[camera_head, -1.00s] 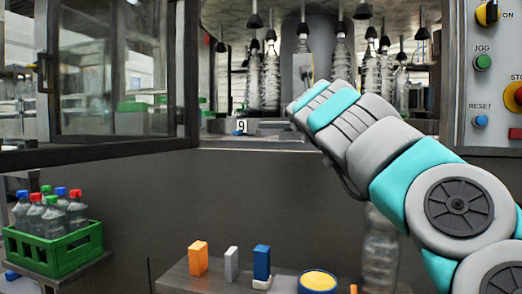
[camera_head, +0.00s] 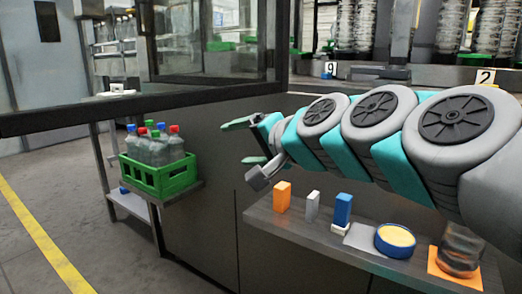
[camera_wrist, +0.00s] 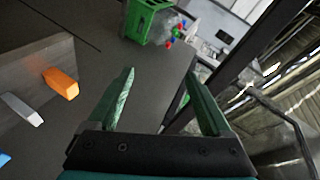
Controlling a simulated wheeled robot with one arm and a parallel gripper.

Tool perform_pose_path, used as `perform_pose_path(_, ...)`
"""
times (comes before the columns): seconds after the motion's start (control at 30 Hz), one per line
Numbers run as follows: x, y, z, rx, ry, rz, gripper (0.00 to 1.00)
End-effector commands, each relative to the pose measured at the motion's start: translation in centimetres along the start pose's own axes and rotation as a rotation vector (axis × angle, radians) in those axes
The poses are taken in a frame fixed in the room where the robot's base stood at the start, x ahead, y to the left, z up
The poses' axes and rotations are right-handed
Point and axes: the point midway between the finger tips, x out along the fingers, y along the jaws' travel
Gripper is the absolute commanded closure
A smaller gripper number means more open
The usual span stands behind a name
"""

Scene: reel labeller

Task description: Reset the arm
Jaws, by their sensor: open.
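My gripper (camera_head: 246,142) is in front of the machine's dark front panel, above the left end of the low shelf, with its fingers pointing left. In the wrist view my gripper (camera_wrist: 160,90) has its two green fingers wide apart with nothing between them. My arm reaches across the right side of the head view, roughly level.
The shelf (camera_head: 262,218) holds an orange block (camera_head: 282,197), a grey block (camera_head: 312,206), a blue block (camera_head: 343,210), a round blue-rimmed tub (camera_head: 395,240) and a clear bottle (camera_head: 459,252) on an orange square. A green crate (camera_head: 160,182) of capped bottles stands left. Floor is clear farther left.

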Motion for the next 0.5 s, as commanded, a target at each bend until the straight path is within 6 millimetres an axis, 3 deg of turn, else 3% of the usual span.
perform_pose_path(0.13,-0.9,8.5,5.5,-0.158,-0.164,0.231,0.17)
perform_pose_path(0.27,-3.6,16.1,9.6,-0.262,-0.320,0.430,0.17)
perform_pose_path(0.37,-6.8,21.7,12.3,-0.318,-0.443,0.578,0.17)
perform_pose_path(0.5,-12.7,28.5,15.4,-0.364,-0.621,0.779,0.17)
